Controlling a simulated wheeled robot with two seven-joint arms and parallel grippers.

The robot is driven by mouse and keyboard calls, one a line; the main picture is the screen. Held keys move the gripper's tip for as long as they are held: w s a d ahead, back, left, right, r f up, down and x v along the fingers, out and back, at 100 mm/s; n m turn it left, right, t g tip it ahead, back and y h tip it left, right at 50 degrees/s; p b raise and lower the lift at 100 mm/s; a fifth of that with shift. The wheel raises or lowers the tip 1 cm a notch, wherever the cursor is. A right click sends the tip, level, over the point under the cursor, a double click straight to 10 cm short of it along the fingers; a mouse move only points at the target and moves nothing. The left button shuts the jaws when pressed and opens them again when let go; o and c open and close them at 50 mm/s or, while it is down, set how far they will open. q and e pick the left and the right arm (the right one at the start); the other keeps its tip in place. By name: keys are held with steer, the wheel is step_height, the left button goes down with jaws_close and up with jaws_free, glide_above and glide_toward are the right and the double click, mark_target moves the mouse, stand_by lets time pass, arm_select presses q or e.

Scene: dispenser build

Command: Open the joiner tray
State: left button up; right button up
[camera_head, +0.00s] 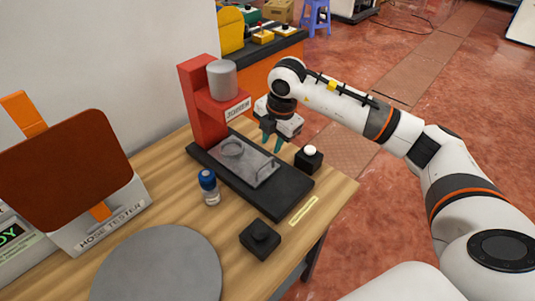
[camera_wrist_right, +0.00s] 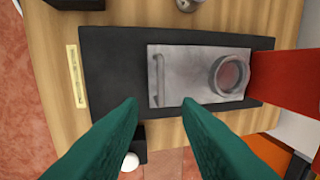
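The joiner is a red press (camera_head: 204,113) with a grey cylinder on top, standing on a black base (camera_head: 284,194). Its grey metal tray (camera_head: 252,171) lies on the base, with a ring on it and a bar handle (camera_head: 267,172) at the front end. The tray also shows in the right wrist view (camera_wrist_right: 199,67), with its handle (camera_wrist_right: 159,80) at the left end. My right gripper (camera_head: 271,145) is above the tray's far side, near the white-topped button. Its green fingers (camera_wrist_right: 160,102) are apart with nothing between them. My left gripper is not in view.
A black box with a white button (camera_head: 309,157) stands right of the base, and a black box (camera_head: 260,238) in front. A blue-capped bottle (camera_head: 209,188) stands left of the base. A grey disc (camera_head: 158,268) and hose tester (camera_head: 97,219) occupy the left.

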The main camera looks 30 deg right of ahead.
mark_target(267, 162)
steer(key=f, duration=0.2)
steer(key=w+f, duration=0.1)
steer(key=f, duration=0.1)
steer(key=f+p, duration=0.1)
steer(key=f, duration=0.2)
steer(key=shift+w+a, duration=0.2)
steer(key=shift+a, duration=0.1)
jaws_close()
